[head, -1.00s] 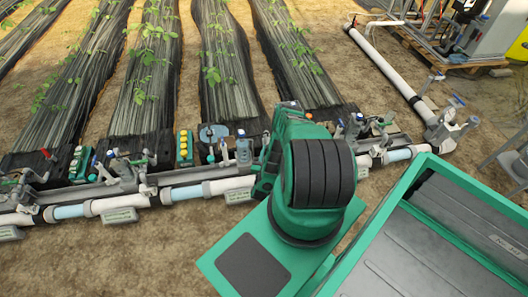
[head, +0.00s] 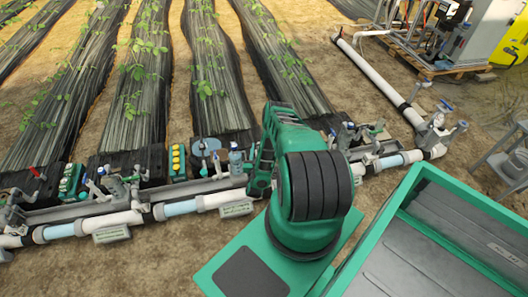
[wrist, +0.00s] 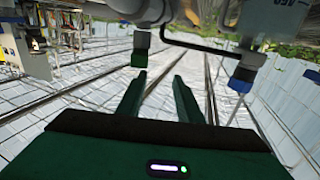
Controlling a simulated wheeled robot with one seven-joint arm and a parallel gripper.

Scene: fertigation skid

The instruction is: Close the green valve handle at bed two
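My gripper (wrist: 159,76) shows in the wrist view as two green fingers, open, with nothing between them. A small green block (wrist: 139,59), which looks like a handle grip, hangs from a pale fitting just beyond the left fingertip; I cannot tell whether they touch. In the head view my arm hides the gripper and the part of the manifold behind it. A green handle (head: 378,127) shows on the valves right of my arm. The bed labels, such as this one (head: 111,234), are too small to read, so I cannot tell which handle is bed two's.
A blue-handled valve (wrist: 240,83) hangs right of my fingers, and a grey pipe body (wrist: 135,10) crosses above. In the head view the manifold pipe (head: 180,207) runs along the bed ends. A grey stand (head: 507,165) is at right. Bare soil lies in front of the pipe.

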